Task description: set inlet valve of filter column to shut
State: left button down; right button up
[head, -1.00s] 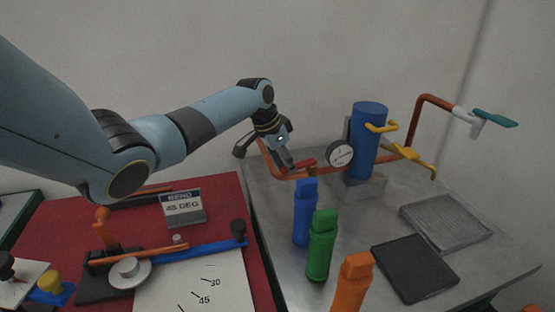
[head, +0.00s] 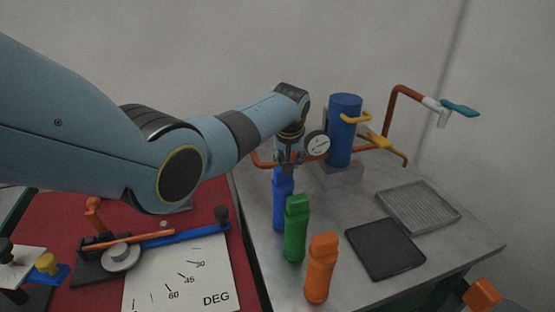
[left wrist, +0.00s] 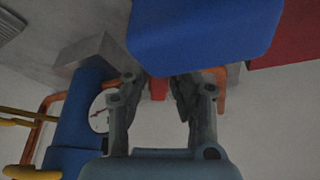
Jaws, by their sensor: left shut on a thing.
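The filter column (head: 343,130) is a blue upright cylinder on a grey block, with a round white gauge (head: 317,145) to its left. A copper-coloured pipe (head: 264,163) runs to it from the left. My left gripper (head: 288,163) is at this pipe, left of the gauge and behind the blue bottle. In the left wrist view a red handle, the inlet valve's (left wrist: 158,89), shows between the fingers, which are shut on it. The fingers hide most of the handle, so I cannot tell its angle. The column (left wrist: 76,125) is on the left there.
A blue bottle (head: 283,205) stands close in front of my left gripper and looms large in the left wrist view (left wrist: 200,35). Green (head: 296,232) and orange (head: 320,272) bottles stand nearer. A dark plate (head: 385,248) and ribbed tray (head: 418,207) lie right.

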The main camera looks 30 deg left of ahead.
pick_arm(q)
jog(key=shift+w+d+n, duration=0.25)
jog(key=shift+d+n, duration=0.15)
jog(key=shift+w+d+n+g+y+b, duration=0.3)
jog(key=shift+w+d+n+y+b, duration=0.2)
jog(key=shift+n+b, duration=0.6)
jog(key=shift+w+d+n+g+y+b, duration=0.35)
jog(key=shift+d+n+b, duration=0.2)
jog(key=shift+n+b, duration=0.5)
jog(key=c, duration=1.1)
grip_release()
